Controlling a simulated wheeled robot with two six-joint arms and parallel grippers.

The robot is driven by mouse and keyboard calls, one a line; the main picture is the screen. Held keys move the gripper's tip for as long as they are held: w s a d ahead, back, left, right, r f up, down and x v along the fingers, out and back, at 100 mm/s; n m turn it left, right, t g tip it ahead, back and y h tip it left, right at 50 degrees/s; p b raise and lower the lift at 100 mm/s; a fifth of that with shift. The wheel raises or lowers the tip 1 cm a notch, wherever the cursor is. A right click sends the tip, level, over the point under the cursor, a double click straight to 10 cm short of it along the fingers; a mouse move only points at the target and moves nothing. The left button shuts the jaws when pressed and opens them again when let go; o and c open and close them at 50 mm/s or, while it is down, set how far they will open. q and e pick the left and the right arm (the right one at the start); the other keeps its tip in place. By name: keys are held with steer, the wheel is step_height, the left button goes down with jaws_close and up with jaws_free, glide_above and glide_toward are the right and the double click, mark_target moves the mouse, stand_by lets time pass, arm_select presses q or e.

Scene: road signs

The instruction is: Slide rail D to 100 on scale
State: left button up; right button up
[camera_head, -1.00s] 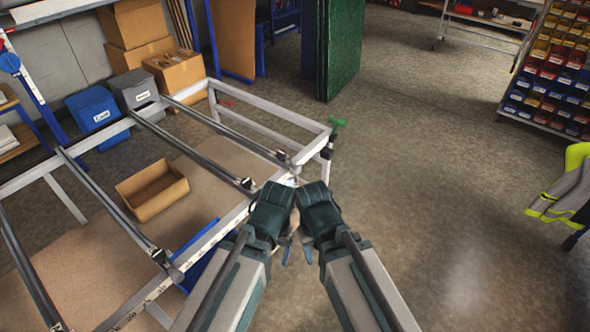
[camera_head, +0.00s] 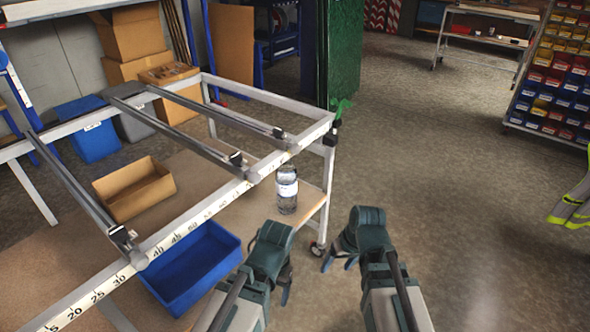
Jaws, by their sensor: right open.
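A pale frame carries several dark cross rails. One rail (camera_head: 212,108) is nearest the right end, a second (camera_head: 175,134) is to its left, and a third (camera_head: 78,191) crosses near the 35–40 marks. I cannot read which is rail D. The white scale (camera_head: 160,247) runs along the front bar; numbers near 20 to 50 are legible, and the right part is too small to read. My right gripper (camera_head: 338,264) is open and empty, off the frame's right front corner. My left gripper (camera_head: 286,286) hangs in front of the bar, apart from the rails; its jaws are unclear.
Below the frame are a blue bin (camera_head: 192,267), an open cardboard box (camera_head: 134,188) and a jar (camera_head: 287,190) on the lower shelf (camera_head: 240,215).

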steer(key=w+a+n+t+y+b, duration=0.1)
steer(key=w+a+n+t+y, duration=0.15)
steer(key=w, duration=0.25)
steer(key=n+t+y, duration=0.2)
steer(key=t+y, duration=0.5)
steer(key=t, duration=0.3)
glide_toward(299, 150)
steer(key=shift+m, duration=0.25)
steer(key=x, duration=1.2)
steer(key=shift+f, duration=0.2)
steer(key=shift+s, duration=0.1)
jaws_close()
steer(key=shift+d, duration=0.1)
